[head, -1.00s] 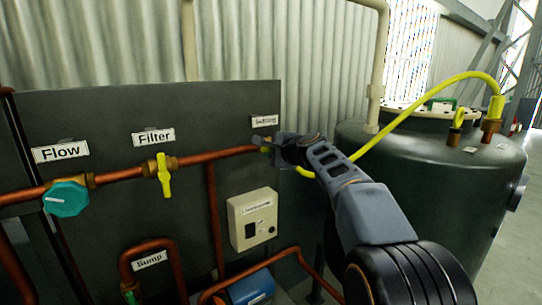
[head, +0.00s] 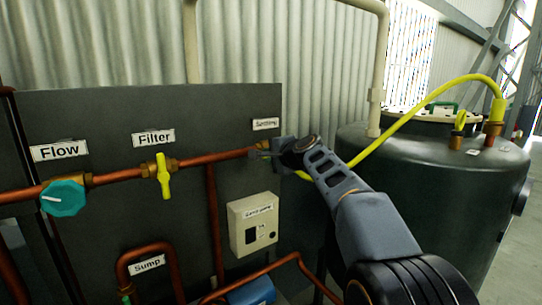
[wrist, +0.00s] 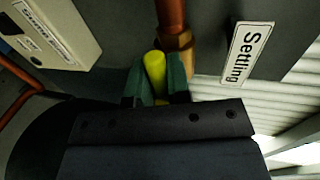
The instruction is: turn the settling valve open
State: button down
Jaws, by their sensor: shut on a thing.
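The settling valve's yellow handle (wrist: 155,72) shows in the wrist view between the two dark green fingers of my gripper (wrist: 155,88), which is shut on it. The handle runs roughly in line with the copper pipe in that view, beside a brass fitting (wrist: 177,45). The white "Settling" label (wrist: 247,53) is to the right of it. In the head view my gripper (head: 268,153) is at the right end of the pipe, just below the Settling label (head: 265,124). There the gripper hides most of the valve and its handle.
The filter valve (head: 164,176), with its yellow handle across the pipe, and the teal flow knob (head: 64,198) are to the left. A beige control box (head: 254,224) is below. A dark tank (head: 430,190) with a yellow hose (head: 410,118) stands close behind my arm.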

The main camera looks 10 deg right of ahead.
jog(key=c, duration=1.1)
grip_release()
jog(key=shift+s, duration=0.1)
jog(key=b+v, duration=0.1)
jog(key=v, duration=1.2)
jog(key=shift+s+d+b, duration=0.2)
jog(key=shift+s+b, duration=0.05)
jog(key=shift+b, duration=0.15)
jog(key=shift+r, duration=0.1)
jog(key=s+f+n+g+h+p, duration=0.1)
jog(key=s+f+n+g, duration=0.15)
jog(key=f, duration=0.45)
jog(key=s+f+n+g+h+p, duration=0.1)
jog(key=s+f+n+g, duration=0.15)
jog(key=f, duration=0.35)
jog(key=s+a+f+n+g+h+p, duration=0.1)
jog(key=s+f+n+p, duration=0.3)
jog(key=s, duration=0.4)
jog(key=s+a+f+n+g+h+p, duration=0.2)
jog(key=s+f+n+g+p, duration=0.2)
jog(key=s+p, duration=0.2)
jog(key=shift+s+n+h, duration=0.3)
jog(key=shift+s, duration=0.9)
